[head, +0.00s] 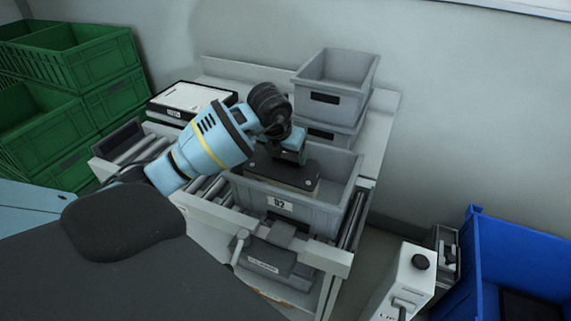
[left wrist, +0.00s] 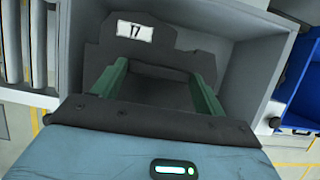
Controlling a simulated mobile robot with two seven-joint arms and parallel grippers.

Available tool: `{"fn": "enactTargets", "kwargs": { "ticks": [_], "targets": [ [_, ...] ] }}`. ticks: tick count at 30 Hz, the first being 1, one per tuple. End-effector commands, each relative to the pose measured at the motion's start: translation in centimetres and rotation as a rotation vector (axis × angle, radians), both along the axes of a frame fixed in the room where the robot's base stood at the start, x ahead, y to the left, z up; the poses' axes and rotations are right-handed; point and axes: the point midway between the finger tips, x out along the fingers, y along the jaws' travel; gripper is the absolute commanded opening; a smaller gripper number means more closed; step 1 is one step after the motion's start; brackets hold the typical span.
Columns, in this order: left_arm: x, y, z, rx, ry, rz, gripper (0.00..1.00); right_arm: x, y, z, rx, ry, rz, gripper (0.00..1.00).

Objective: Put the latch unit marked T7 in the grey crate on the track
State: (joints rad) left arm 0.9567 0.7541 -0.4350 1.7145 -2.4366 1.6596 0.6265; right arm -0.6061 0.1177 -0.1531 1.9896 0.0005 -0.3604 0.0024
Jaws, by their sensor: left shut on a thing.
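The latch unit (head: 282,172) is a dark block with a stepped outline. Its white label, which looks like T7, shows in the left wrist view (left wrist: 101,55). My left gripper (head: 290,150) is shut on it, with green fingers (left wrist: 158,72) on either side of its middle. The grey crate (head: 318,222), with a white tag that seems to read 02, stands on the roller track (head: 208,192). The unit is at the crate's opening, inside its outline; I cannot tell if it touches the bottom. My right gripper is not in view.
Two stacked grey crates (head: 335,82) stand just behind. A white-topped box (head: 193,98) lies to their left. Green crates (head: 75,65) are stacked at the far left. A blue bin (head: 520,255) and a white device with a black knob (head: 405,278) stand at the lower right.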

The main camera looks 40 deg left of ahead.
Motion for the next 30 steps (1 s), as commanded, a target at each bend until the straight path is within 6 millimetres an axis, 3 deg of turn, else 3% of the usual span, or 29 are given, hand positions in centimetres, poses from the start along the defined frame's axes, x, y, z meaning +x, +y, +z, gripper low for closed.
{"fn": "enactTargets", "kwargs": {
  "ticks": [9,30],
  "targets": [
    [0.0,0.0,-3.5,-0.001,0.001,0.001,0.25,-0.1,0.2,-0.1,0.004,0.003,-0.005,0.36],
    [0.0,0.0,-4.8,0.0,0.0,0.0,0.25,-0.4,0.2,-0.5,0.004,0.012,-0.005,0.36]
  ]
}}
